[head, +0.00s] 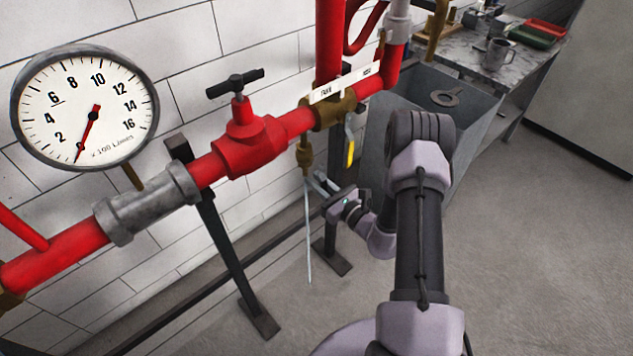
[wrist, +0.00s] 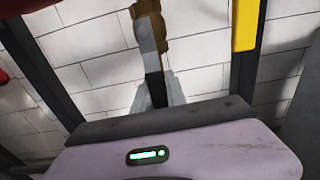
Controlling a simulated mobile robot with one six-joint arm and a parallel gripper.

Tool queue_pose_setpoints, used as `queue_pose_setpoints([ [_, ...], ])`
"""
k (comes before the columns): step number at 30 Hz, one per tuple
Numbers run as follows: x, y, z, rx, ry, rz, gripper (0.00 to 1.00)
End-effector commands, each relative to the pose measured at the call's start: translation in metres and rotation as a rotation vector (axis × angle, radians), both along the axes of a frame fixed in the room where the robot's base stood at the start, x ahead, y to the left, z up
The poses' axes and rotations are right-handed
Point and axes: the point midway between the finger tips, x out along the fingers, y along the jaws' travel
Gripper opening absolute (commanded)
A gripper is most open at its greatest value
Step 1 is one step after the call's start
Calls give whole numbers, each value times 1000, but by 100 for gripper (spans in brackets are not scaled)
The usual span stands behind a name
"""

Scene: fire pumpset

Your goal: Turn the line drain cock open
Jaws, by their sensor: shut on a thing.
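The line drain cock (head: 305,158) is a small brass fitting hanging under the red pipe, near the brass valve body. A thin pale vertical line (head: 308,235) runs down from it towards the floor; I cannot tell whether it is a tube or water. My gripper (head: 316,182) reaches in from the right, just below the cock. In the wrist view, the brass cock (wrist: 145,8) is at the top, with a grey lever (wrist: 147,37) hanging down from it. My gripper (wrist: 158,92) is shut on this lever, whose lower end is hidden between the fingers.
A yellow-sleeved handle (head: 351,153) hangs close to the right of the cock. A red valve (head: 243,140), a round gauge (head: 85,107) and black pipe stands (head: 233,255) are to the left. A grey tank (head: 478,115) and a workbench (head: 470,45) stand behind; floor at right is clear.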

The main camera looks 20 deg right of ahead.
Motion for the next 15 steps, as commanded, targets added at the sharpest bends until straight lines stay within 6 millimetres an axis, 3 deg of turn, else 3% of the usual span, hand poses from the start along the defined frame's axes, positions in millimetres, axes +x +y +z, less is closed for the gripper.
queue_pose_setpoints([
  [1,1,-2,2,-2,-6,-3,0],
  [2,1,-2,3,-2,-6,-3,23],
  [4,1,-1,2,-2,-5,-3,37],
  [15,-3,-2,1,0,-1,-2,39],
])
